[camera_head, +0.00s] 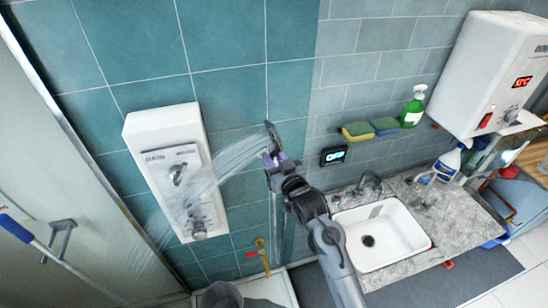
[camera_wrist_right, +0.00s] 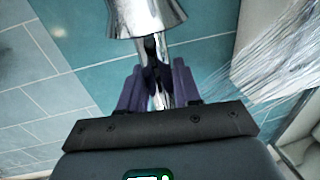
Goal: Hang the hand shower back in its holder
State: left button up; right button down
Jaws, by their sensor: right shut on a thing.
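My right gripper (camera_head: 270,160) is shut on the chrome hand shower (camera_head: 272,135) and holds it up in front of the teal tiled wall. In the right wrist view, the purple fingers (camera_wrist_right: 158,88) close around the handle, and the flared chrome head (camera_wrist_right: 147,16) points away from the gripper. A spray of water (camera_head: 232,153) runs between the hand shower and the white shower panel (camera_head: 160,126) to its left. The panel carries a chrome fitting (camera_head: 178,173); I cannot tell whether this is the holder. My left gripper is not in view.
A white sink (camera_head: 382,237) in a stone counter stands right of my right arm. Sponges (camera_head: 357,131) and a green bottle (camera_head: 414,106) sit on the wall. A white heater (camera_head: 487,60) hangs upper right. A grey bucket (camera_head: 222,295) stands below the panel.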

jog(key=c, duration=0.7)
grip_release()
